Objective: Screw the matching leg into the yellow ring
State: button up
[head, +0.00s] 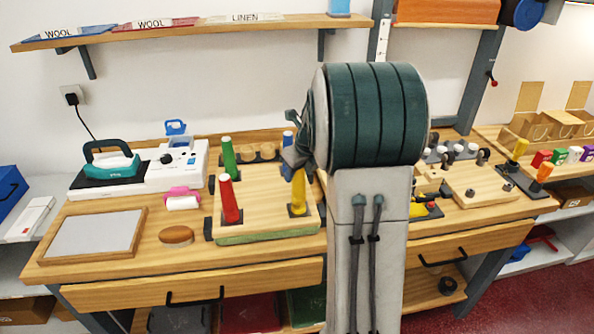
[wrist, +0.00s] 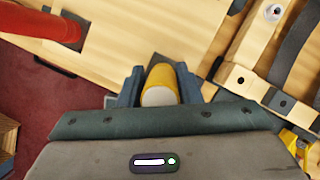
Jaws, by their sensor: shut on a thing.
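A yellow leg (head: 298,193) stands upright at the front right corner of a wooden board (head: 262,203), its foot on a dark square patch. In the wrist view the yellow leg (wrist: 160,88) is seen end-on between the two fingers. My gripper (wrist: 160,80) is shut on its upper part; in the head view the gripper (head: 296,162) is partly hidden by my arm. I cannot make out a yellow ring around the foot, nor how deep the leg sits. A red leg (head: 229,202), a green leg (head: 228,159) and a blue leg (head: 288,140) stand at the other corners.
Left of the board are a pink-and-white roll (head: 182,200), a round wooden disc (head: 176,236), a framed panel (head: 95,234) and a teal iron (head: 110,165). A yellow-and-black tool (head: 426,210) lies right of my arm. My arm hides the counter's middle.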

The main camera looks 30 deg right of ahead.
jog(key=shift+f, duration=0.75)
dwell(1.0)
